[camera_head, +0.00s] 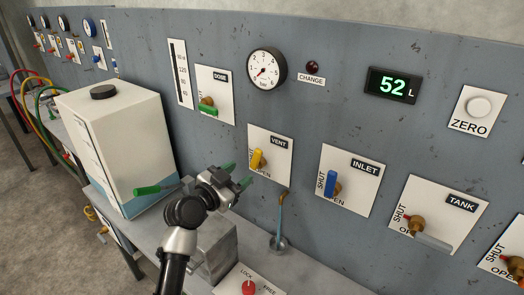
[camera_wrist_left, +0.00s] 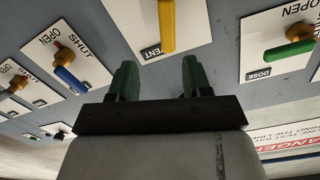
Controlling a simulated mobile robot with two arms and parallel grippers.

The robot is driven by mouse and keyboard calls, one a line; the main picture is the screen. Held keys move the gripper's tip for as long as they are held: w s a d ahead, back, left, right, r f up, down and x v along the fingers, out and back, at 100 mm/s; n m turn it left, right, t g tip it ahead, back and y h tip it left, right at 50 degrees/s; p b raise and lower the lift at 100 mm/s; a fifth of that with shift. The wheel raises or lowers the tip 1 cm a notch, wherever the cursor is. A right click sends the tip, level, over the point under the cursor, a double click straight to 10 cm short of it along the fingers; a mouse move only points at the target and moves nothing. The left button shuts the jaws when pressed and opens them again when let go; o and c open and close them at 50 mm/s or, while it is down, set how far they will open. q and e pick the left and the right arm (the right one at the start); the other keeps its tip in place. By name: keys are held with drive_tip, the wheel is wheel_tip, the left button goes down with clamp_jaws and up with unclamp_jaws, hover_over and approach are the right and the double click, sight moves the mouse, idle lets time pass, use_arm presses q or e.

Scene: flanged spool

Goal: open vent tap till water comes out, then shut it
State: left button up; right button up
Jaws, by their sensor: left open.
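My left gripper (camera_head: 237,174), with green fingers, is open just in front and to the lower left of the handle. In the left wrist view the yellow handle (camera_wrist_left: 167,24) lies ahead between the lines of the two fingers (camera_wrist_left: 158,80), beyond their tips, apparently not held.
A white container (camera_head: 112,135) stands left of my arm. The inlet tap (camera_head: 331,184) with a blue handle and the tank tap (camera_head: 434,242) are to the right. The dose tap (camera_head: 208,110) is above left. A display (camera_head: 392,86) reads 52 L.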

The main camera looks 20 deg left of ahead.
sight(256, 155)
use_arm(q)
drive_tip(key=p+x, duration=0.1)
drive_tip(key=x, duration=0.2)
drive_tip(key=r+p+x, duration=0.1)
drive_tip(key=x, duration=0.2)
drive_tip(key=p+x, duration=0.1)
drive_tip(key=x, duration=0.3)
drive_tip(key=shift+w+a+r, duration=0.1)
drive_tip(key=shift+a+r, duration=0.15)
drive_tip(key=shift+r, duration=0.1)
drive_tip(key=shift+w+d+f, duration=0.1)
drive_tip(key=shift+w+d, duration=0.15)
drive_tip(key=shift+w, duration=0.35)
clamp_jaws()
